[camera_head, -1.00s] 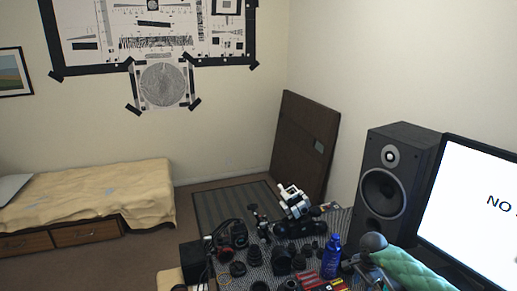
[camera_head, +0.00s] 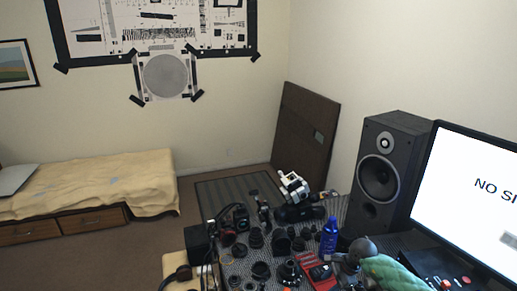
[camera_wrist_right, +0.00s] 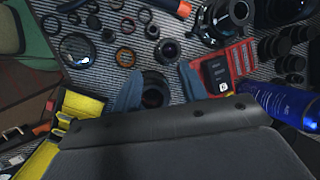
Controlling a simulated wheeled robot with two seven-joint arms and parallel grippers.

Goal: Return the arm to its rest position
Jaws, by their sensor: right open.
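My right gripper (camera_wrist_right: 158,82) shows in the right wrist view as two blue-grey fingers spread apart. It is open. A black lens part (camera_wrist_right: 155,92) shows between the fingers; how far below them it lies I cannot tell. No gripper can be made out in the head view, and my left gripper is not in view.
The striped worktop (camera_wrist_right: 95,78) holds several lens rings, a red tray (camera_wrist_right: 238,62), a blue bottle (camera_wrist_right: 275,102) and a yellow strap (camera_wrist_right: 75,112). In the head view a speaker (camera_head: 378,180) and a monitor (camera_head: 470,195) stand at the right. Open floor (camera_head: 110,265) lies left.

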